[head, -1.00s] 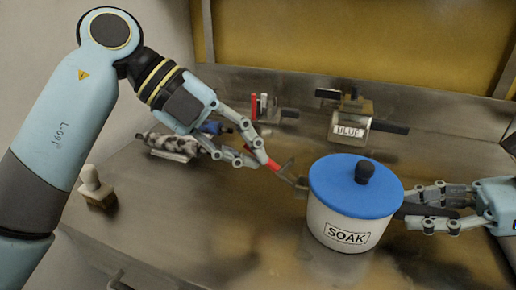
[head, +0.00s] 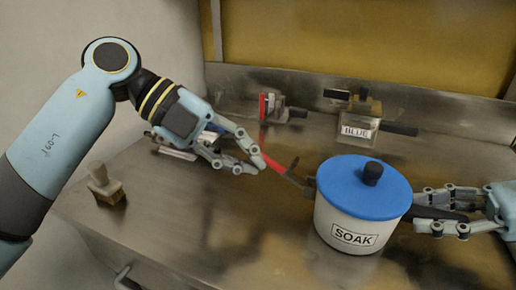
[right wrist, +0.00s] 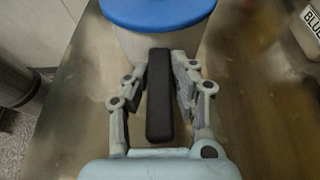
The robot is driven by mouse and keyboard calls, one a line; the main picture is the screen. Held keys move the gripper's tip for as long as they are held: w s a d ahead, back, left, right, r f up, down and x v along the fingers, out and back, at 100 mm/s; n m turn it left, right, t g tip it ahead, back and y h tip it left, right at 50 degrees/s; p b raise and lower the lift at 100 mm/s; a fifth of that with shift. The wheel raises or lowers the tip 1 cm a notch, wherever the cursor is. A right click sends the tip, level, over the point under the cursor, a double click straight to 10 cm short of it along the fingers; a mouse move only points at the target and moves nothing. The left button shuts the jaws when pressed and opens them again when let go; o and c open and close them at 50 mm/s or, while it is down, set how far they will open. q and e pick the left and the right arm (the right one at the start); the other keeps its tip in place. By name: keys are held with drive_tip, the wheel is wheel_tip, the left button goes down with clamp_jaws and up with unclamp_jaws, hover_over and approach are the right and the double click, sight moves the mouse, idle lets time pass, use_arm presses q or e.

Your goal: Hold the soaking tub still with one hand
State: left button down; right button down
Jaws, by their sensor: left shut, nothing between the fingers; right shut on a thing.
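The soaking tub (head: 325,220) is white, with a blue lid (head: 350,182), a black knob and a SOAK label. It stands upright on the steel bench. My right gripper (head: 432,208) is shut on the tub's black handle (right wrist: 159,95), which lies between its fingers in the right wrist view. My left gripper (head: 256,166) is shut to the left of the tub. A red piece with a dark bent metal end (head: 290,174) shows at its fingertips and reaches towards the tub's left side. I cannot tell whether that end touches the tub.
A container marked BLUE (head: 358,128) with dark handles stands behind the tub. A red-edged item (head: 268,105) stands at the back.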

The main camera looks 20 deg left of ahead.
use_arm(q)
drive_tip(key=shift+r, duration=0.1)
drive_tip(key=v, duration=0.8)
drive_tip(key=shift+r, duration=0.4)
drive_tip(key=shift+w+d, duration=0.1)
drive_tip(key=shift+d, duration=0.05)
use_arm(e)
drive_tip(key=c, duration=1)
unclamp_jaws()
